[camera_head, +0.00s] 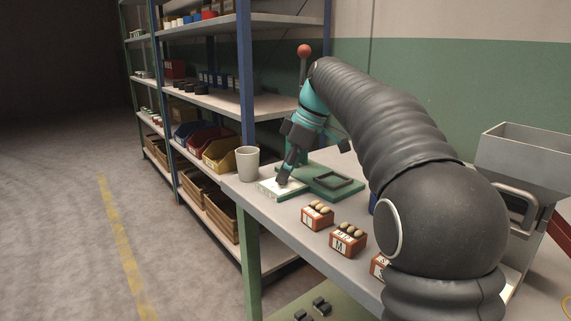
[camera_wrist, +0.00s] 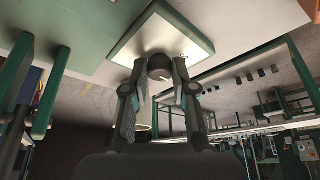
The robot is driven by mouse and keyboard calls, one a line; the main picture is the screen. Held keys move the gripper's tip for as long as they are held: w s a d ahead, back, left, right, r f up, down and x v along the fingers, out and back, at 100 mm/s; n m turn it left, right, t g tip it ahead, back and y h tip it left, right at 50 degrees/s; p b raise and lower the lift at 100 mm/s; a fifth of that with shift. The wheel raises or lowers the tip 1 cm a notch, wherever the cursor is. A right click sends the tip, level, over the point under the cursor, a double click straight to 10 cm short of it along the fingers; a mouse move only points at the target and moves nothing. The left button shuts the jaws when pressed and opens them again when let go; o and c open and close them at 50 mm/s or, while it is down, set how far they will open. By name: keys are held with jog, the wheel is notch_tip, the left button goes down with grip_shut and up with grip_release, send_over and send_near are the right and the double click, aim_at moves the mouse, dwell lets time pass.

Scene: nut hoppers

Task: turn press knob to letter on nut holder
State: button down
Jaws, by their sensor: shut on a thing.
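The dark round knob (camera_wrist: 160,67) sits on a pale plate (camera_wrist: 185,42) in the wrist view, with a small light mark on its face. My gripper (camera_wrist: 160,84) has one finger on each side of the knob and is shut on it. In the head view my gripper (camera_head: 287,173) points down at the pale plate (camera_head: 268,187) at the left front of the green press (camera_head: 318,186). The letters around the knob are not readable. Small orange nut holders (camera_head: 348,243) stand on the bench; the middle one carries a letter that looks like M.
A pale cup (camera_head: 247,164) stands at the bench's left edge, close to the plate. A red ball (camera_head: 304,51) tops the press lever behind my arm. A grey hopper (camera_head: 526,150) stands at right. Shelves with bins (camera_head: 222,150) are behind; the floor at left is clear.

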dwell(0.3)
jog(key=c, duration=0.9)
grip_release()
jog(key=shift+c, duration=0.2)
jog(key=w+v, duration=0.1)
jog(key=v, duration=1)
jog(key=shift+s+r, duration=0.4)
jog(key=shift+s, duration=0.05)
jog(key=shift+d, duration=0.1)
